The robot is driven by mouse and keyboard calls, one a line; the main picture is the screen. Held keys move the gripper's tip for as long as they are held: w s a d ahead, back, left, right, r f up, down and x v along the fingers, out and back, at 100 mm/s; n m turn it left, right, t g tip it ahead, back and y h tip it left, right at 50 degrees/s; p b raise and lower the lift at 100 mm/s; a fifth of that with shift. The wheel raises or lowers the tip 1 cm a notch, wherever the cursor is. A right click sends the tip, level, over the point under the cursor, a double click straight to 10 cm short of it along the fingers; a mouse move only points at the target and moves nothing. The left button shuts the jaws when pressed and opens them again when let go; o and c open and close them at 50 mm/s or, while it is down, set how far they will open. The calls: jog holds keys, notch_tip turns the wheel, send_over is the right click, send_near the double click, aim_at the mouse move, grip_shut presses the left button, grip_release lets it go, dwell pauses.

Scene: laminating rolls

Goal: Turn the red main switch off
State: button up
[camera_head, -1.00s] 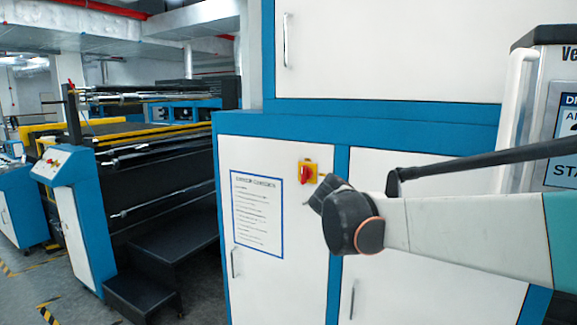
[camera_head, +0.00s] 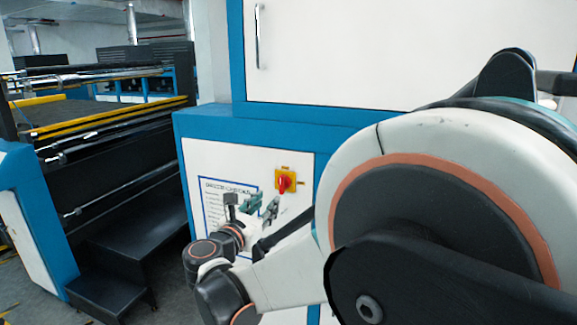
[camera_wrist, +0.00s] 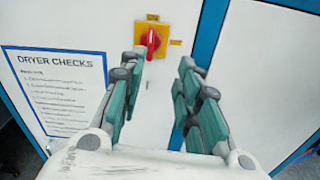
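The red main switch (camera_head: 284,184) sits on a yellow plate on the white cabinet door. In the wrist view the red switch (camera_wrist: 150,41) shows ahead of my gripper, its handle about upright with a slight tilt. My gripper (camera_head: 251,206) is in front of the cabinet, below and to the left of the switch. In the wrist view my gripper (camera_wrist: 160,75) has its two green and grey fingers spread apart with nothing between them. The switch lies beyond the left fingertip, and I see no contact.
A sheet headed "DRYER CHECKS" (camera_wrist: 60,88) is on the door left of the switch. Blue frame strips (camera_head: 234,126) edge the cabinet. Black steps (camera_head: 115,285) and a roller machine (camera_head: 110,160) stand at the left.

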aim_at(280, 180)
jog(key=shift+n, duration=0.8)
jog(key=x, duration=0.4)
jog(key=a+x, duration=0.1)
jog(key=x, duration=0.3)
jog(key=r+p+x, duration=0.1)
jog(key=x, duration=0.4)
jog(key=shift+w+a, duration=0.3)
grip_shut()
